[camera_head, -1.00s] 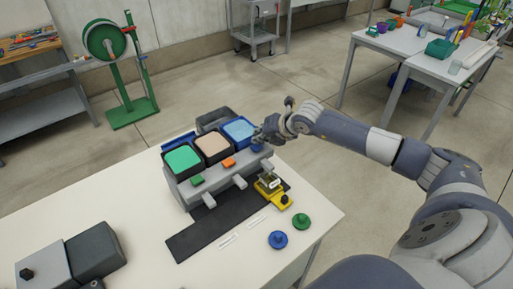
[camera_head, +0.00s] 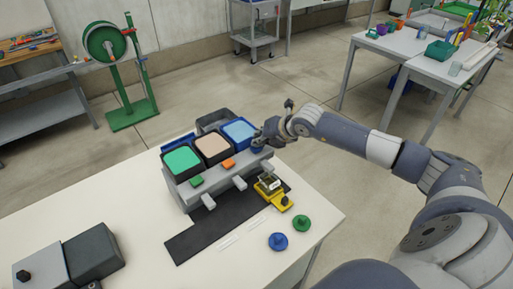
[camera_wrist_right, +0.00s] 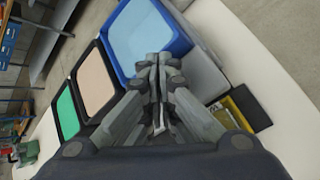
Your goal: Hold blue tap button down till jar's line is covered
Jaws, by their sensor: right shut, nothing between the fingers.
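The dispenser (camera_head: 188,192) stands on the table with green, peach and light-blue topped tanks. The blue-rimmed tank (camera_head: 239,132) is at its right end. A sliver of the blue tap button (camera_head: 257,149) shows just under my right gripper (camera_head: 262,141), whose fingers hide most of it. The right gripper is shut and empty, fingertips pointing down at the button; I cannot tell whether it is pressed. The wrist view shows the closed fingers (camera_wrist_right: 158,62) beside the blue tank. The small jar (camera_head: 269,181) sits in a yellow holder under the blue tap; its line and level are too small to read. My left gripper is out of view.
A green button (camera_head: 197,180) and an orange button (camera_head: 229,164) sit on the other taps. A blue knob (camera_head: 278,241) and a green knob (camera_head: 302,223) lie on the table front. A dark box (camera_head: 95,252) stands at the lower left.

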